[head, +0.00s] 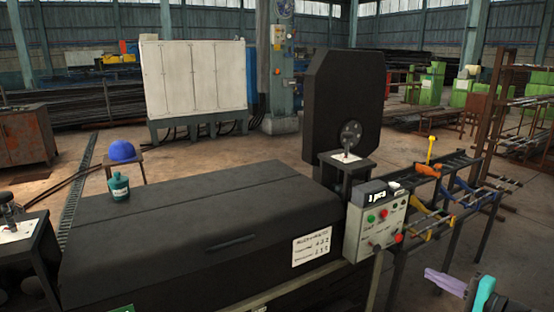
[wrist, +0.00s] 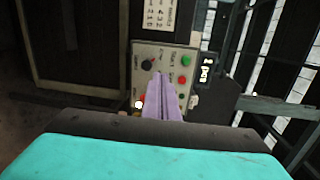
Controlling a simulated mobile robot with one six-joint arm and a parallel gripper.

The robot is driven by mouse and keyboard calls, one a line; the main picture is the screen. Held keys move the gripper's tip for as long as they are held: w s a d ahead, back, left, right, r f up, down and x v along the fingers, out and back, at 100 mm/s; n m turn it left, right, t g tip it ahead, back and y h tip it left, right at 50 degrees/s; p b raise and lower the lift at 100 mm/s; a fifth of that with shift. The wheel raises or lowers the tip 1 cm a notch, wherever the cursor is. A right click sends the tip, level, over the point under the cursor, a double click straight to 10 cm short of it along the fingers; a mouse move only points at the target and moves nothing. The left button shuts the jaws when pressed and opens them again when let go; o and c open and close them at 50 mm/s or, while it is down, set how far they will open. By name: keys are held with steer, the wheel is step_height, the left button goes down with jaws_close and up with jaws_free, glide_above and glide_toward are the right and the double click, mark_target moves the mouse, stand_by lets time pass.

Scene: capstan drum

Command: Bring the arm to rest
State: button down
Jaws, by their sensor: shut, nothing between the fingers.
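My gripper (head: 431,275) is at the lower right of the head view, with purple fingers and a teal body behind them. It is to the right of the machine's control box (head: 356,235) and lower in the picture. In the wrist view my gripper (wrist: 159,77) is shut and empty, its two purple fingers together. They overlap the panel (wrist: 149,54) in that view and hide part of its lower middle. The gap between fingertips and panel cannot be judged. The rest of my arm is mostly out of view.
A long dark machine cover (head: 190,235) fills the foreground, with a teal bottle (head: 118,188) on it. A blue helmet (head: 122,151) sits on a stool behind. A roller rack (head: 450,185) with yellow and orange parts stands right of the control box. Open floor lies behind.

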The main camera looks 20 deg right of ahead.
steer(key=w+a+f+n+g+y, duration=0.1)
steer(key=w+a+f+n+g, duration=0.3)
steer(key=a+f, duration=1.05)
steer(key=w+a+f+g+y, duration=0.1)
steer(key=a+f+g, duration=0.6)
steer(key=a+f, duration=0.8)
steer(key=s+a+f+n+g+h, duration=0.2)
steer(key=s+a+f+n+g, duration=0.3)
steer(key=s+a+f, duration=0.55)
steer(key=s+a+f+n+g+h, duration=0.2)
steer(key=s+f+n+h, duration=0.1)
steer(key=s+f, duration=0.25)
steer(key=s+a+f+n+g+h, duration=0.2)
steer(key=s+a+f+n+h, duration=0.1)
steer(key=s+f, duration=0.25)
step_height(320, 180, up, 14)
steer(key=s+g+p, duration=0.1)
steer(key=p, duration=1.2)
steer(key=shift+s+y, duration=0.3)
steer(key=shift+s, duration=0.1)
